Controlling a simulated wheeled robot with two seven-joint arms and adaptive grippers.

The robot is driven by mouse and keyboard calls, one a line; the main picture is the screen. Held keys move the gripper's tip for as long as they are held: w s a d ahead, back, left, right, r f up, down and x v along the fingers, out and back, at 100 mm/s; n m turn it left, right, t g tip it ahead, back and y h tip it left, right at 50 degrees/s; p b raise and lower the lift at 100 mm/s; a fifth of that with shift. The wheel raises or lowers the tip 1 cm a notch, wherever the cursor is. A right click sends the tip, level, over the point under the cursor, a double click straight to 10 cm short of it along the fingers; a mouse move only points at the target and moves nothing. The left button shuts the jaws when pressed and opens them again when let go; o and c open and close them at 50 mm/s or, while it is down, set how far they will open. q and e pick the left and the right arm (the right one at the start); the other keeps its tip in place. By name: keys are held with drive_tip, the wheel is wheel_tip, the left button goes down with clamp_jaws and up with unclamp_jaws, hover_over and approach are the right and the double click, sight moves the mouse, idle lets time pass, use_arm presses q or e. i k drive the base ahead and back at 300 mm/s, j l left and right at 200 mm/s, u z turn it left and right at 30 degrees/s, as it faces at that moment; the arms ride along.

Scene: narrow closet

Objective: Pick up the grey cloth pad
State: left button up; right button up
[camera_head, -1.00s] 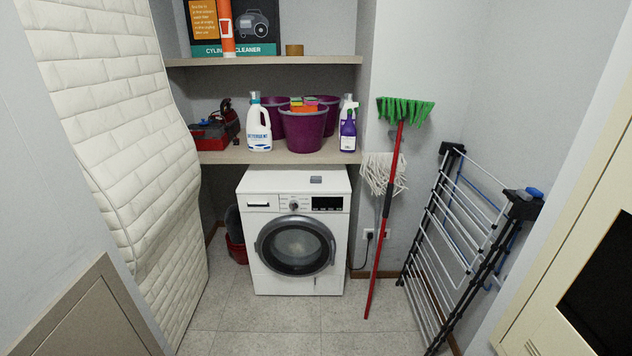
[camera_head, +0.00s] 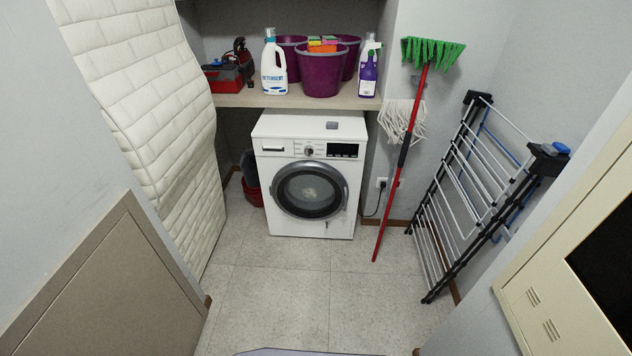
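A small grey pad (camera_head: 332,125) lies flat on top of the white washing machine (camera_head: 307,222), near its back and right of its middle. It is small in the picture, so its cloth texture cannot be made out. Nothing touches it from above. Neither of my grippers shows in the head view.
A shelf (camera_head: 240,99) above the machine holds a detergent bottle (camera_head: 274,70), purple buckets (camera_head: 322,75), a purple spray bottle (camera_head: 367,80) and a red toolbox (camera_head: 222,80). A broom (camera_head: 402,150), mop and folded drying rack (camera_head: 470,190) stand right. A white mattress (camera_head: 165,110) leans left. The floor (camera_head: 290,285) between is clear.

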sight(330, 125)
drive_tip(key=i+l+u, duration=0.25)
drive_tip(key=i+u, duration=0.15)
drive_tip(key=i+l+u, duration=0.35)
drive_tip(key=i, duration=0.15)
